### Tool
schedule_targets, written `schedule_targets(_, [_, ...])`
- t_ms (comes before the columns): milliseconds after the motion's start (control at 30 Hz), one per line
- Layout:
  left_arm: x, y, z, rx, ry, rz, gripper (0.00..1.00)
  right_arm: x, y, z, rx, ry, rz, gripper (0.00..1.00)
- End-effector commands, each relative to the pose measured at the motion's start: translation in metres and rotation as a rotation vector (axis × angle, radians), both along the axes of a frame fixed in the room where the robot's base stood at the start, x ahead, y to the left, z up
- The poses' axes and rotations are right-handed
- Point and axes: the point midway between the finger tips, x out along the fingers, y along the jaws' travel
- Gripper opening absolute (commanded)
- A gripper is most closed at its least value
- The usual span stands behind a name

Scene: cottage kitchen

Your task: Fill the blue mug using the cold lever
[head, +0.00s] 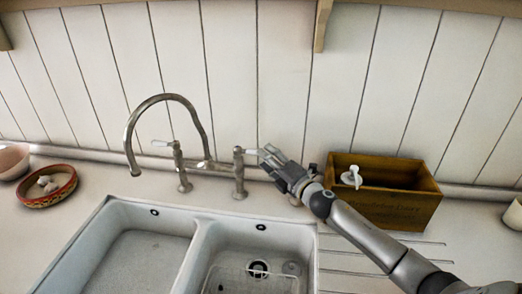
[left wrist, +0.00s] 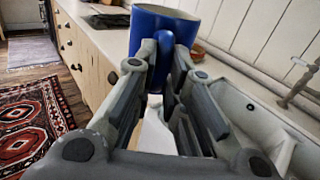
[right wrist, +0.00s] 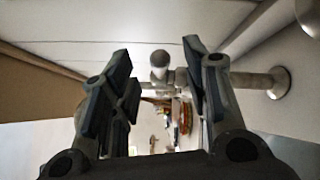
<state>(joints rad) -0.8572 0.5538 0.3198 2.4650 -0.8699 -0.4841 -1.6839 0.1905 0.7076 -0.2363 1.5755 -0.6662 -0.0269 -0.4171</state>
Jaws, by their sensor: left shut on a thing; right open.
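The blue mug (left wrist: 160,25) is at the top of the left wrist view. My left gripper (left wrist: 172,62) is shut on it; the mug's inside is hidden. In the head view neither the mug nor the left gripper shows. The metal tap (head: 205,150) arches over the left sink bowl, with a left lever (head: 161,143) and a right lever (head: 251,152). No hot or cold mark is readable. My right gripper (head: 268,157) is open just right of the right lever. In the right wrist view a lever end (right wrist: 158,58) lies between the open fingers (right wrist: 160,68).
The white double sink (head: 190,245) has a wire rack in its right bowl. A wooden box (head: 400,212) stands close behind my right forearm. A patterned bowl (head: 47,187) sits on the left counter. The plank wall (head: 285,80) is close behind the tap.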

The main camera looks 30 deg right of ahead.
Motion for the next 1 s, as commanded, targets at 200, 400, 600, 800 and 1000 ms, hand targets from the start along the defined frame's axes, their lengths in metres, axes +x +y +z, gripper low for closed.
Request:
schedule_targets(200, [0.0, 0.0, 0.008, 0.001, -0.002, -0.001, 0.0, 0.028, 0.005, 0.003, 0.001, -0.001, 0.0, 0.43])
schedule_targets(400, [0.0, 0.0, 0.01, 0.001, -0.002, -0.001, 0.0, 0.039, 0.007, 0.002, 0.001, 0.0, 0.001, 0.43])
schedule_targets(600, [0.0, 0.0, 0.009, 0.002, -0.003, -0.001, 0.0, 0.04, 0.007, 0.001, 0.0, 0.0, 0.002, 0.43])
schedule_targets(800, [0.0, 0.0, 0.009, 0.001, -0.002, -0.001, 0.0, 0.04, 0.007, 0.001, 0.0, 0.0, 0.002, 0.3])
schedule_targets(1000, [0.0, 0.0, 0.009, 0.002, -0.003, -0.001, 0.0, 0.04, 0.007, 0.001, 0.0, 0.0, 0.002, 0.04])
